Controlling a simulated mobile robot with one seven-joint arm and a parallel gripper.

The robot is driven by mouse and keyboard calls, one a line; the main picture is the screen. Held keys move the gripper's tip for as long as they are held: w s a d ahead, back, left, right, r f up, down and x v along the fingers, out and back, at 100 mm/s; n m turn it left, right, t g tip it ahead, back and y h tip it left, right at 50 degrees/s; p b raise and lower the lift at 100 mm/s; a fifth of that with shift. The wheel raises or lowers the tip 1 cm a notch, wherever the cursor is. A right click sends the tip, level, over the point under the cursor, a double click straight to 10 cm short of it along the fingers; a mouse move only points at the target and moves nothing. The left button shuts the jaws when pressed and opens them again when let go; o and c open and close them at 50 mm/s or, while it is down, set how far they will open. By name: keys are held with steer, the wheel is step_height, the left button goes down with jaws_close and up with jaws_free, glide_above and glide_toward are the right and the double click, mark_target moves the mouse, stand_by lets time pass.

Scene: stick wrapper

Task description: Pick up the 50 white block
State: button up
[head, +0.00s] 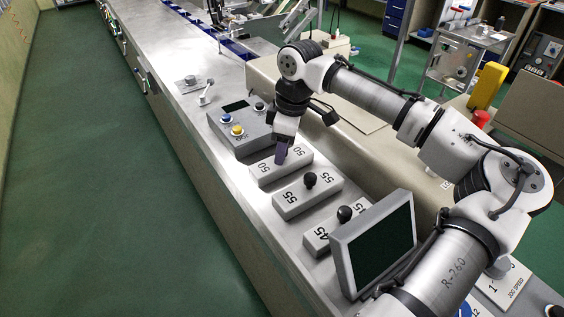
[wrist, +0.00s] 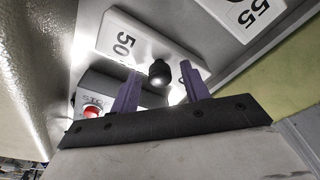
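The 50 white block (head: 271,170) lies on the grey metal counter, the farthest of the row of numbered white blocks in the head view. In the wrist view the block (wrist: 118,25) shows its "50" print and a round black knob (wrist: 159,73). My gripper (head: 281,158) is low over the block and hides its knob in the head view. In the wrist view my gripper's purple fingers (wrist: 160,84) are apart, one on each side of the knob, with visible gaps. I cannot tell how far down the fingers reach along the knob.
The 55 block (head: 307,197) and 45 block (head: 338,228), each with a black knob, lie nearer. A control box (head: 240,127) with coloured buttons stands just beyond the 50 block. A dark-screened monitor (head: 375,247) stands near the 45 block. The counter (head: 160,50) has bare room at left.

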jaws_close()
steer(key=shift+r, duration=0.1)
